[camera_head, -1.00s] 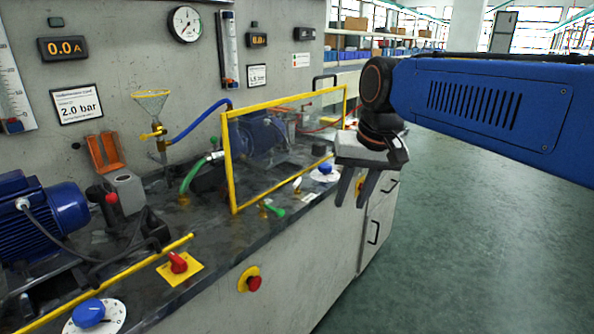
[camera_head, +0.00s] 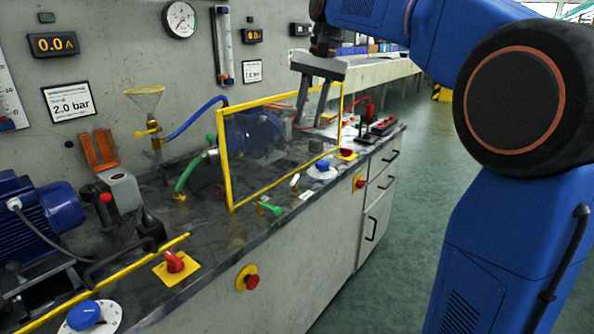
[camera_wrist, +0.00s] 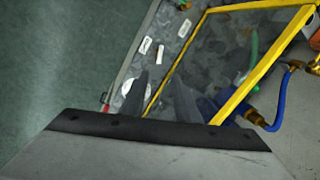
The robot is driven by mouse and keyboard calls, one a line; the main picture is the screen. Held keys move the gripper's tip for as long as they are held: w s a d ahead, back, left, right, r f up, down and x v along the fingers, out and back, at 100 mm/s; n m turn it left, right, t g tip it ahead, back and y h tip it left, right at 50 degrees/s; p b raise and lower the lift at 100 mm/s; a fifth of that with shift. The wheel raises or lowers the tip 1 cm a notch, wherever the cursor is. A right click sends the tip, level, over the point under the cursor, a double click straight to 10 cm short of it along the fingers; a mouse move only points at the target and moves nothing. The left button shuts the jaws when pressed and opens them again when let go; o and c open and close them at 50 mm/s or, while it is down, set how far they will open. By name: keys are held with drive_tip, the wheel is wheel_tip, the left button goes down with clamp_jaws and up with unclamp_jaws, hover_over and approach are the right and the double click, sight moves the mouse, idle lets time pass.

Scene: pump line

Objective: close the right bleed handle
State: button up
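I cannot tell for sure which part is the right bleed handle. A small green handle (camera_head: 269,208) and a small white handle (camera_head: 294,181) sit on the bench front, outside the yellow-framed clear guard (camera_head: 229,165). A yellow valve (camera_head: 148,134) sits under the funnel at the back. My gripper (camera_head: 308,124) points down with its two fingers apart and nothing between them. It is high over the right part of the bench, near the guard's far end.
The guard frame (camera_wrist: 185,60) stands close to the fingers in the wrist view. A blue knob on a white dial (camera_head: 322,170), a red knob on a yellow plate (camera_head: 174,262) and a red button (camera_head: 251,282) line the front. The floor (camera_head: 412,190) at right is clear.

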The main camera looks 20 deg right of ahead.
sight(295, 177)
drive_tip(key=a+f, duration=0.1)
drive_tip(key=f, duration=0.4)
drive_tip(key=w+a+f, duration=0.1)
drive_tip(key=f, duration=1)
drive_tip(key=shift+w+a+f, duration=0.3)
drive_tip(key=shift+a, duration=0.1)
clamp_jaws()
